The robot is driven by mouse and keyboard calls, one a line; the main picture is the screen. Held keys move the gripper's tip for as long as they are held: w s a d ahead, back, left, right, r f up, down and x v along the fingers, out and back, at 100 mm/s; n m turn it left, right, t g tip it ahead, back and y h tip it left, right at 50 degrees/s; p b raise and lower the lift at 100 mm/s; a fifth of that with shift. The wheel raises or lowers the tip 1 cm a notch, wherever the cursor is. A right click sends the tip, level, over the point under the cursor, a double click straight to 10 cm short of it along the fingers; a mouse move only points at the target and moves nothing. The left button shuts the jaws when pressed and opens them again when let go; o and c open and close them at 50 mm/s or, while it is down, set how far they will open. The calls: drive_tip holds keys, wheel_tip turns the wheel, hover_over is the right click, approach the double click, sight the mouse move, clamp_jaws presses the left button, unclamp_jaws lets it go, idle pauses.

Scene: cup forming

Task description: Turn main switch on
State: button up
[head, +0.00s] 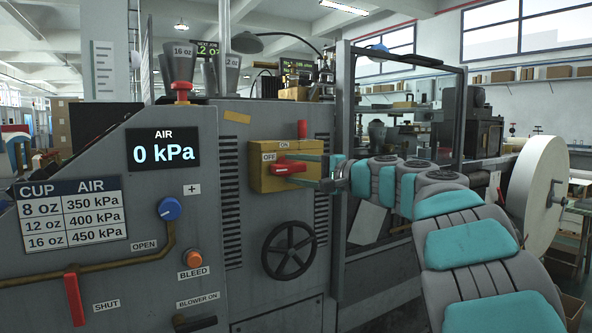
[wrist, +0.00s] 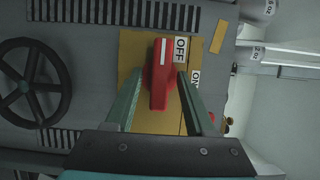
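The main switch is a yellow box (head: 262,184) with a red handle (head: 288,168) on the grey machine's front. The handle lies level, its end with the white mark beside the OFF label (head: 269,157); the ON label (head: 285,144) is above. In the wrist view the red handle (wrist: 161,85) stands between my two fingers, with the yellow plate (wrist: 136,50) behind. My gripper (head: 297,169) reaches in from the right, its fingers above and below the handle. In the wrist view my gripper (wrist: 160,73) is open, with a gap on the left finger's side; the right finger is close to the handle.
A black handwheel (head: 289,249) is below the switch. The air display (head: 163,149) reads 0 kPa. A blue knob (head: 169,208), an orange bleed button (head: 193,258) and a red-handled valve (head: 74,299) are to the left. A dark-framed window (head: 351,100) stands at the right.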

clamp_jaws()
